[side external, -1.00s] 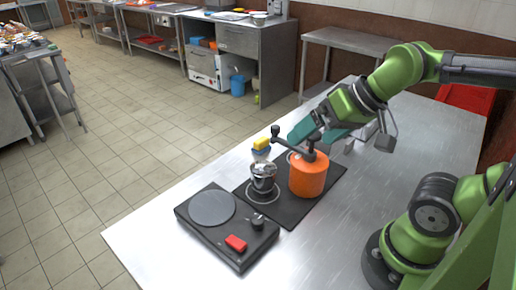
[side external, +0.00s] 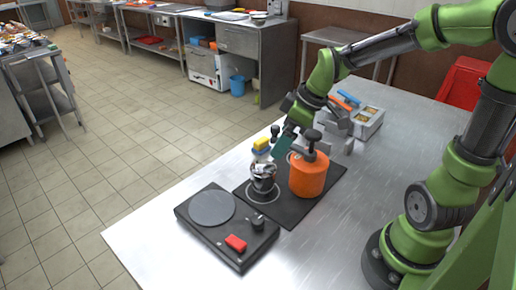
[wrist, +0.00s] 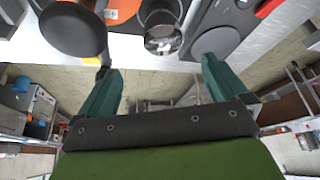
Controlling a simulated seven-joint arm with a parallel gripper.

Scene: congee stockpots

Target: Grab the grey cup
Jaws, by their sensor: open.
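The grey cup (side external: 263,180) is a shiny metallic cup standing on a ringed spot of the black mat (side external: 286,214). In the wrist view the cup (wrist: 161,38) is at the top centre, beyond the fingertips and between their lines. My gripper (side external: 284,147) is open and empty, with its teal fingers behind and above the cup, apart from it. In the wrist view my gripper (wrist: 158,66) has its two fingers spread wide. The far finger is partly hidden in the side view.
An orange canister (side external: 309,178) with a black top stands right of the cup, close to my gripper. A grey bin (side external: 369,123) stands at back right.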

